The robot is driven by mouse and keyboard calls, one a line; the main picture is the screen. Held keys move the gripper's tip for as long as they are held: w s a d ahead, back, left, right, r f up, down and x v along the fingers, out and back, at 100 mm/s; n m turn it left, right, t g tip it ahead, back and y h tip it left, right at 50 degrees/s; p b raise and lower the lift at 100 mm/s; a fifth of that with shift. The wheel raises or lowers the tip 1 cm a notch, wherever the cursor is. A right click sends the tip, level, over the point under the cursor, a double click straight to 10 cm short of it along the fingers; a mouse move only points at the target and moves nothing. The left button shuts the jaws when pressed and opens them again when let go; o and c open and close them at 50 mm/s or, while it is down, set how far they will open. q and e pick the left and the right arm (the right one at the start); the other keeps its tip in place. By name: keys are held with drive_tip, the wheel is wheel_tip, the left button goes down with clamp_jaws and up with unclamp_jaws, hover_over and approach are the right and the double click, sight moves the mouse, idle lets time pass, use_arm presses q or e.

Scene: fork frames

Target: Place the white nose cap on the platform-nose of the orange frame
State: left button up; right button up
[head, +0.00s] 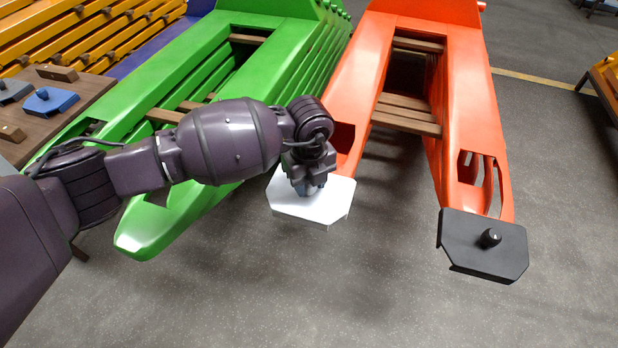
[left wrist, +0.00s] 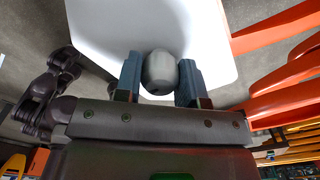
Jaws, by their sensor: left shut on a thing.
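The white nose cap (head: 325,205) is a flat plate with cut corners, at the end of the left arm of the orange frame (head: 352,85). My left gripper (head: 311,188) is over it, jaws pointing down, shut on the cap's grey knob. In the left wrist view the knob (left wrist: 160,72) sits between the two blue-grey fingers, with the white plate (left wrist: 205,30) behind it. Orange bars (left wrist: 275,33) show to the right of the plate. The gripper hides part of the orange nose, and I cannot tell whether the cap touches it. My right gripper is out of view.
A black cap (head: 475,250) with a knob sits on the orange frame's right arm. A green frame (head: 170,205) lies close on the left, under my left arm. A brown table (head: 85,100) with a blue cap (head: 50,101) stands further left. Grey floor is clear in front.

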use_arm(q)
drive_tip(key=shift+f, duration=0.15)
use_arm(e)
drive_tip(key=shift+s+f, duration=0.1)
use_arm(q)
drive_tip(key=o, duration=1)
drive_tip(key=shift+c, duration=0.2)
drive_tip(key=shift+r, duration=0.45)
wheel_tip(320, 180, up, 12)
drive_tip(key=p, duration=0.4)
drive_tip(key=shift+r, duration=0.15)
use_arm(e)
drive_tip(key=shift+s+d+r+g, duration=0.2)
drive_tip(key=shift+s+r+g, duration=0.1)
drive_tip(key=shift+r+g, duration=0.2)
